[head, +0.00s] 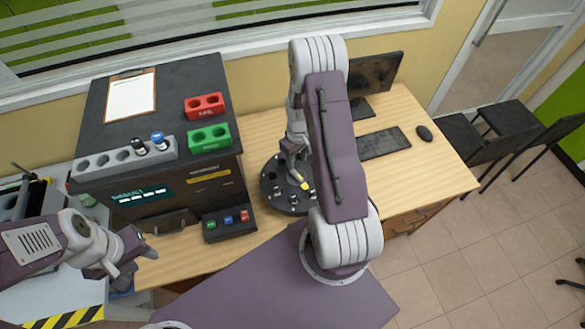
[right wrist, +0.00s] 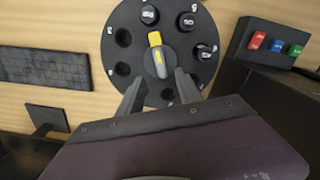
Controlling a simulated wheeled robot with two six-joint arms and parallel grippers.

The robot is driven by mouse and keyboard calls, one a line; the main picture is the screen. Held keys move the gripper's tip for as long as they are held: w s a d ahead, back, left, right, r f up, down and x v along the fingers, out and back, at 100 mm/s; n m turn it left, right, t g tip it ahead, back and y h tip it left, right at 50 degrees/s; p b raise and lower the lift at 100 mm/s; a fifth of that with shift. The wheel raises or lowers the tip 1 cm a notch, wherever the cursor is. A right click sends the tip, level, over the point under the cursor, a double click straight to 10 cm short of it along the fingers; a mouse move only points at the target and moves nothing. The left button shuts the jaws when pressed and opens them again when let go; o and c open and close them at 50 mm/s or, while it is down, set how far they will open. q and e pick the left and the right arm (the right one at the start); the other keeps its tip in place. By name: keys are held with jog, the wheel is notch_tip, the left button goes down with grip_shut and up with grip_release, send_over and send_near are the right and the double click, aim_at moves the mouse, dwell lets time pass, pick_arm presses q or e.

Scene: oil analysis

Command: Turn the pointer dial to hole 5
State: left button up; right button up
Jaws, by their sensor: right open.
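The pointer dial is a dark round disc (head: 268,193) on the wooden desk; it also fills the upper middle of the right wrist view (right wrist: 178,68). Its pointer (right wrist: 157,58) is grey with a yellow end, which points towards the top of that view. Black-capped vials sit in several holes (right wrist: 187,21); other holes look empty (right wrist: 122,70). The hole numbers are too small to read surely. My right gripper (right wrist: 160,94) is open, its fingers on either side of the pointer's near end, contact unclear. My left gripper (head: 132,256) is away at the left; its opening is unclear.
A dark analyser (head: 165,85) with a clipboard, red rack (head: 205,105), green rack (head: 209,138) and grey vial rack (head: 95,165) stands left of the dial. A button box (head: 229,222) is close by. A keyboard (head: 383,143) and monitor (head: 376,74) are right.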

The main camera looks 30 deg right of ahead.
aim_at(297, 174)
jog(key=shift+s+a+f, duration=0.1)
jog(key=shift+f, duration=0.15)
notch_tip(297, 174, down, 8)
jog(key=shift+r+p, duration=0.15)
jog(key=shift+p, duration=0.75)
jog(key=shift+f, duration=0.45)
grip_shut()
